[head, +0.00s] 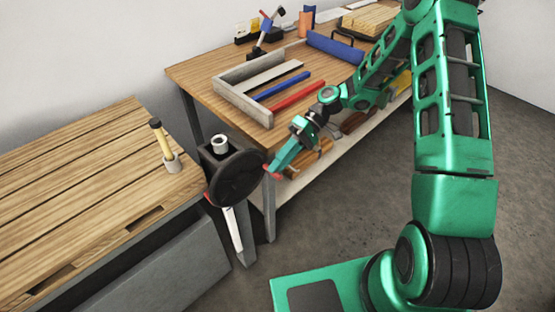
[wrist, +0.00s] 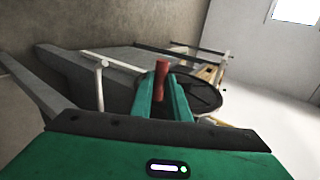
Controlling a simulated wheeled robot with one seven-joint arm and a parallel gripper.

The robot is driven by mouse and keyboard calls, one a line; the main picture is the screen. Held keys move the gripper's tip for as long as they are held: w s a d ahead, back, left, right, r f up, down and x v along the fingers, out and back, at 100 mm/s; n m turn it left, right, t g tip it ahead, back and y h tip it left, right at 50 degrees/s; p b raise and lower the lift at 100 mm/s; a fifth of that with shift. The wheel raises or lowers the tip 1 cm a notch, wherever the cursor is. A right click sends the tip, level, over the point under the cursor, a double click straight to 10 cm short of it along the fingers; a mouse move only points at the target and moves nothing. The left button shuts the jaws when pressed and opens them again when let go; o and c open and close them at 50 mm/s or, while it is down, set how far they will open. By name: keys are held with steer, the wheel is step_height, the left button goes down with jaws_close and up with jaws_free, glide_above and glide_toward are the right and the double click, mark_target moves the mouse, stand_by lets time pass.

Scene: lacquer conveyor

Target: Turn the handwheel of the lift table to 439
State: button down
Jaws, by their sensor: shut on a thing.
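The handwheel (head: 237,178) is a dark round disc on a dark housing (head: 218,150) at the corner of the slatted wooden table in the head view. It also shows in the wrist view as a dark rim (wrist: 207,95) behind the fingers. My gripper (head: 270,169) is at the right edge of the wheel. In the wrist view my gripper (wrist: 162,95) is shut on the red handle (wrist: 162,72), whose top stands up between the green fingers. The fingers hide its lower part. No scale or number is readable in either view.
The slatted table (head: 75,190) fills the left, with a yellow-handled tool (head: 160,138) in a grey cup. A workbench (head: 205,75) behind carries a grey frame, blue and red bars and tools, with a loaded lower shelf. Grey floor (head: 340,215) is open at the right.

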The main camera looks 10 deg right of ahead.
steer(key=shift+g+y, duration=0.3)
steer(key=shift+y, duration=0.2)
steer(key=shift+s+d+f, duration=0.1)
steer(key=shift+s+f, duration=0.05)
steer(key=shift+f, duration=2.1)
steer(key=c, duration=1.7)
jaws_free()
